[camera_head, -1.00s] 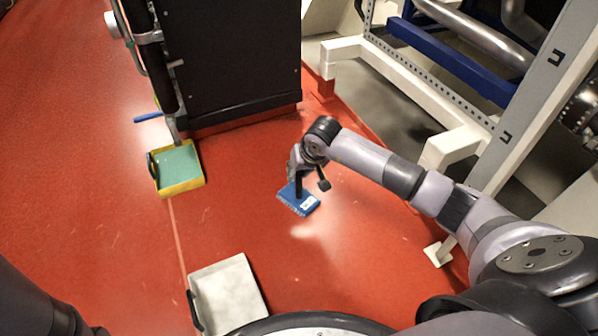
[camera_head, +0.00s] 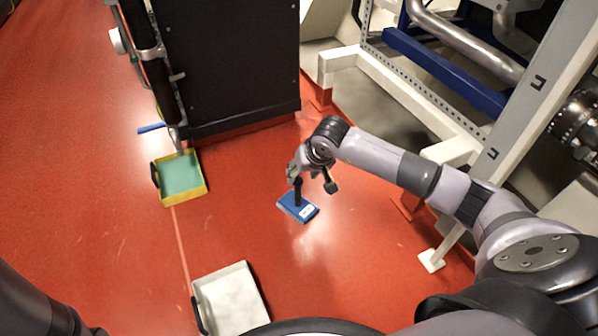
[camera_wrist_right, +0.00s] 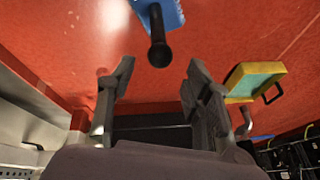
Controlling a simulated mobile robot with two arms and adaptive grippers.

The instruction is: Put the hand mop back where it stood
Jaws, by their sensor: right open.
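The hand mop, with a flat blue head (camera_head: 296,207) and a short black handle, rests on the red floor with its handle pointing up. My right gripper (camera_head: 308,176) is just above the handle. In the right wrist view, the handle end (camera_wrist_right: 160,54) lies beyond the gap between the two open fingers (camera_wrist_right: 158,78), clear of both. Part of the blue head (camera_wrist_right: 168,12) shows at the top of that view. My left gripper is out of view.
A yellow-rimmed green dustpan (camera_head: 180,176) stands left by a black cabinet (camera_head: 232,60); it also shows in the right wrist view (camera_wrist_right: 254,82). A whitish dustpan (camera_head: 232,302) lies in front. A white metal frame (camera_head: 405,92) stands right. Floor around the mop is clear.

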